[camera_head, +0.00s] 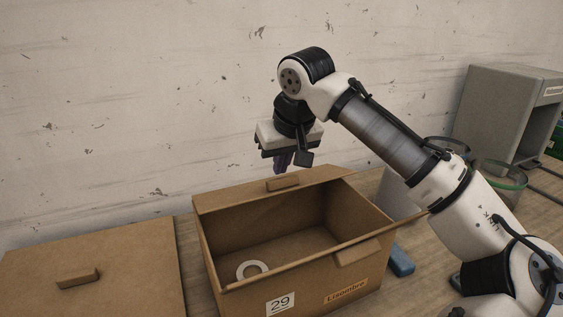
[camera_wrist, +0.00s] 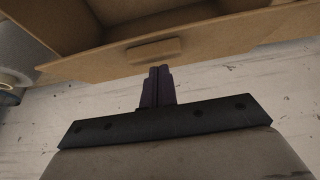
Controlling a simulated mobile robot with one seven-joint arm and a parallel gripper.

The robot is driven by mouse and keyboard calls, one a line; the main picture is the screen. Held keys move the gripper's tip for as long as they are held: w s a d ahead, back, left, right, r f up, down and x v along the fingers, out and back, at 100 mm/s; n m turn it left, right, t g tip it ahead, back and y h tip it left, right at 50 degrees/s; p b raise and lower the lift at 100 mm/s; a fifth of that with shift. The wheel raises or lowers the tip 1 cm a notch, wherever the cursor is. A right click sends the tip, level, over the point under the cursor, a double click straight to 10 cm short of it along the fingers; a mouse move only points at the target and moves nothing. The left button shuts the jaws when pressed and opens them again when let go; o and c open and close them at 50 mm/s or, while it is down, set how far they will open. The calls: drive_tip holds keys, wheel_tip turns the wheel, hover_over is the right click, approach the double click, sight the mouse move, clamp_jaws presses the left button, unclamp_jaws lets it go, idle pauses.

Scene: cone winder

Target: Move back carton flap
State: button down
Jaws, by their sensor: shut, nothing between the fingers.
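The open brown carton (camera_head: 312,290) stands on the table with its back wall toward the room wall. Its back flap (camera_head: 230,198) leans outward from the back rim and carries a small raised tab (camera_head: 283,183). My gripper (camera_head: 282,169) is above and behind this flap, its dark purple fingers pointing down, shut and empty. In the wrist view the fingertips (camera_wrist: 159,70) lie just beside the back flap (camera_wrist: 215,45) and its tab (camera_wrist: 154,51). I cannot tell whether they touch. The front flap (camera_head: 300,264) also leans outward, with its own tab (camera_head: 357,252).
A white ring (camera_head: 252,269) lies inside the carton. A flat cardboard panel or closed box (camera_head: 120,250) with a tab is at the left. A blue object (camera_head: 401,261) lies right of the carton. A grey machine (camera_head: 505,110) stands far right. The wall (camera_head: 130,90) is close behind.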

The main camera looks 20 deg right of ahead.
drive_tip(key=shift+s+f+t+b, duration=0.35)
drive_tip(key=shift+f+b, duration=0.35)
drive_tip(key=shift+b, duration=0.25)
drive_tip(key=shift+s+d+f+t+b, duration=0.1)
drive_tip(key=shift+s+t+b, duration=0.15)
drive_tip(key=shift+t+b, duration=0.3)
drive_tip(key=shift+r, duration=0.2)
drive_tip(key=shift+r+p, duration=0.75)
drive_tip(key=shift+p, duration=0.05)
drive_tip(key=shift+r, duration=0.15)
